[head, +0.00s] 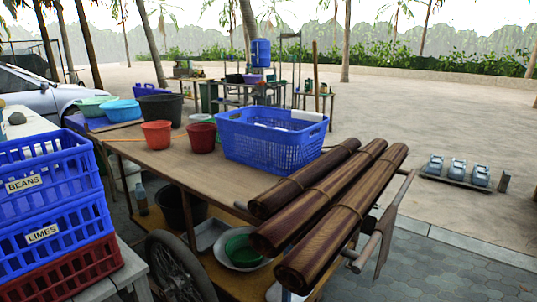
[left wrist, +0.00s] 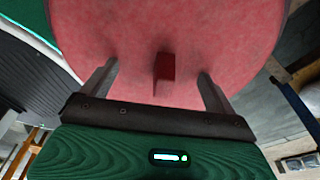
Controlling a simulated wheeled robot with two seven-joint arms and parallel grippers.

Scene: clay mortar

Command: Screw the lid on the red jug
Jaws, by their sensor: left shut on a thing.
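A large round red disc with a small raised red block near its middle, which looks like the lid (left wrist: 225,35), fills the upper part of the left wrist view. My left gripper (left wrist: 157,75) has its two fingers apart, one on each side of the block, and is shut on the lid. The exact contact at the fingertips is hard to see. Neither gripper shows in the head view. I cannot make out a red jug in either view.
A wooden cart (head: 185,160) carries two red buckets (head: 156,134), a blue basket (head: 262,140) and several rolled dark mats (head: 345,215). Stacked blue crates (head: 45,185) over a red one stand at left.

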